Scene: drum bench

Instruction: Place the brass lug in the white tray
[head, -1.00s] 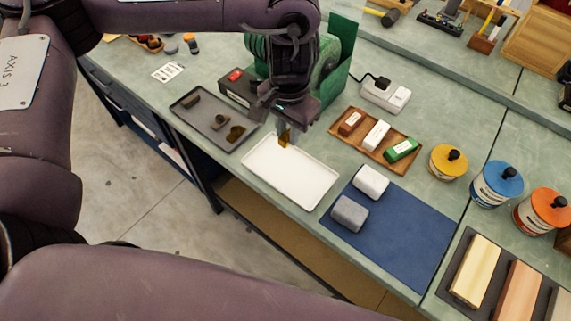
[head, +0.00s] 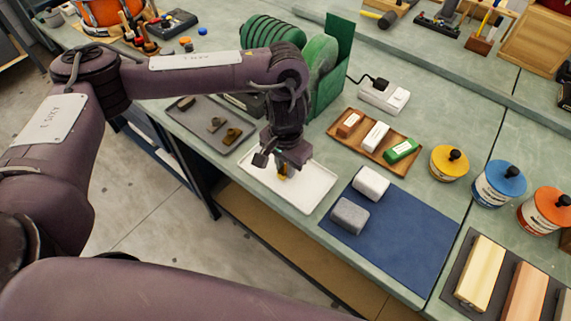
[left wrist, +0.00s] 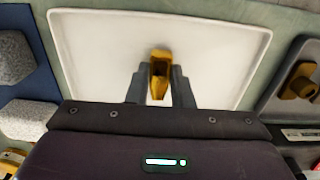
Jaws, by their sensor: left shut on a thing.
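The brass lug (head: 283,173) is held between the fingertips of my left gripper (head: 283,166), over the white tray (head: 307,197). In the left wrist view the gripper (left wrist: 160,88) is shut on the yellow lug (left wrist: 160,66), with the tray's bare white floor (left wrist: 100,50) behind it. I cannot tell whether the lug touches the tray floor. The rest of the tray is empty. My right gripper is not in view.
A dark tray (head: 190,126) with small metal pieces lies left of the white tray. A blue mat (head: 400,235) with a white block (head: 370,183) and a grey block (head: 350,216) lies right. A wooden tray (head: 365,150) and green machine (head: 322,85) stand behind.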

